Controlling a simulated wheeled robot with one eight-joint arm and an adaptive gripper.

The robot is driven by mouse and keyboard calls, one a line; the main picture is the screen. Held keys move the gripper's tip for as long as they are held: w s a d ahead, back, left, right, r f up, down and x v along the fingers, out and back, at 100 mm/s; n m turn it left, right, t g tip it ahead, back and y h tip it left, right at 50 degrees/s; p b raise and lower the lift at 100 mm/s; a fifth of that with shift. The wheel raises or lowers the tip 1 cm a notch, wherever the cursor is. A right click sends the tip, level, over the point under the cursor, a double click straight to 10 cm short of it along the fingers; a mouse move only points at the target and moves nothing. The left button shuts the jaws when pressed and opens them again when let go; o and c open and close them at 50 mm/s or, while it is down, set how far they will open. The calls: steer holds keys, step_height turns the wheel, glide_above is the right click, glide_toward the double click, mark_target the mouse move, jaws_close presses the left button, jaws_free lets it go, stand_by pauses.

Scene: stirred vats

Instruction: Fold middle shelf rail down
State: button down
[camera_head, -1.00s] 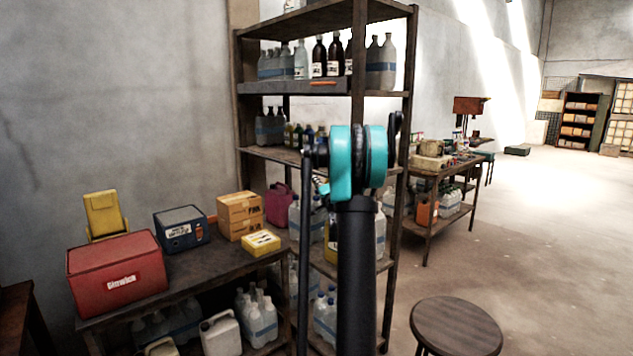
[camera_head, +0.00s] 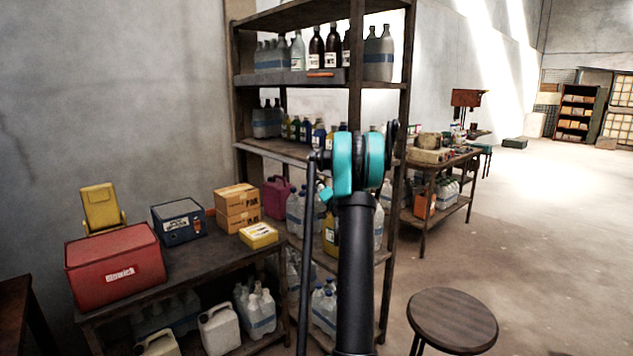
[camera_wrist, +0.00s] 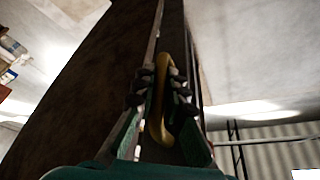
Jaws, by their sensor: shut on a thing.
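In the wrist view, my gripper (camera_wrist: 161,88) is shut on a yellow, loop-shaped handle (camera_wrist: 156,125), with a dark finger on each side of it. A long dark board or bar (camera_wrist: 120,70) rises behind the fingers. In the head view, the dark shelf rack (camera_head: 239,110) stands at the centre. Its middle shelf (camera_head: 270,149) holds several bottles. My arm covers the right part of this shelf and hides most of my gripper. The middle rail itself cannot be made out there. The shelf above has a grey rail (camera_head: 275,79) with an orange handle (camera_head: 321,74).
A table (camera_head: 205,262) with a red box (camera_head: 115,268), a blue box (camera_head: 178,222) and cartons stands at left. A round stool (camera_head: 452,318) stands at front right. A loaded bench (camera_head: 424,181) is behind the rack to the right. Open floor (camera_head: 560,230) lies at right.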

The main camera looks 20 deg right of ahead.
steer(key=c, duration=1.9)
jaws_free()
steer(key=shift+o, duration=0.2)
steer(key=v, duration=1.2)
steer(key=shift+f, duration=0.1)
